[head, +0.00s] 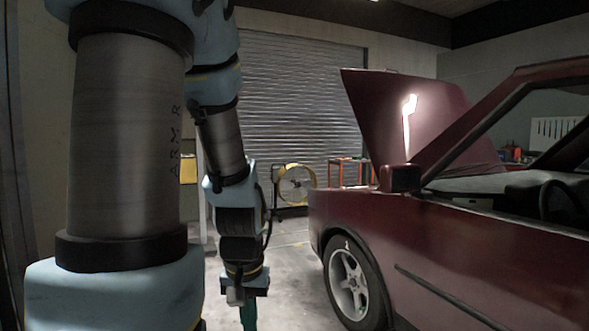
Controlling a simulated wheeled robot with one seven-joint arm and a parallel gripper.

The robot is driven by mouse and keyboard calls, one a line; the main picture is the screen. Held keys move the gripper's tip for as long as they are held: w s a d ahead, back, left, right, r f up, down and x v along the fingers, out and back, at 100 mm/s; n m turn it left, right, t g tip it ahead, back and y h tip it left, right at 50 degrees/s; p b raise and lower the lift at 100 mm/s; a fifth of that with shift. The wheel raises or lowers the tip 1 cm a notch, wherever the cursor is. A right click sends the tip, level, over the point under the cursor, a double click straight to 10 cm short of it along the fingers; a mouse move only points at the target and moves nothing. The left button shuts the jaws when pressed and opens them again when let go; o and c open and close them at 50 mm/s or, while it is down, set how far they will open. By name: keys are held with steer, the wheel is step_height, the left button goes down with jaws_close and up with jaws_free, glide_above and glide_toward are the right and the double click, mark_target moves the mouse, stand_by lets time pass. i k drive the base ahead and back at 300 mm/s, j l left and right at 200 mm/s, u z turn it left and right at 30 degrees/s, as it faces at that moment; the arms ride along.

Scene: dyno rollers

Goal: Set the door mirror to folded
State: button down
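The door mirror (401,178) is a small dark red and black housing on the side of the dark red car (480,240), at the front corner of the side window. It appears to stick out from the car's side; I cannot tell for sure whether it is folded. My gripper (248,318) hangs low, left of the car's front wheel and well apart from the mirror. Its lower end is cut off by the bottom edge, so I cannot tell if it is open or shut. A green part shows at its end.
The front wheel (350,282) stands on the floor. Floor between my arm and the car is clear.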

mark_target(404, 178)
steer(key=i+l+u, duration=0.75)
steer(key=i+l, duration=0.45)
steer(key=l, duration=0.15)
steer(key=u, duration=0.05)
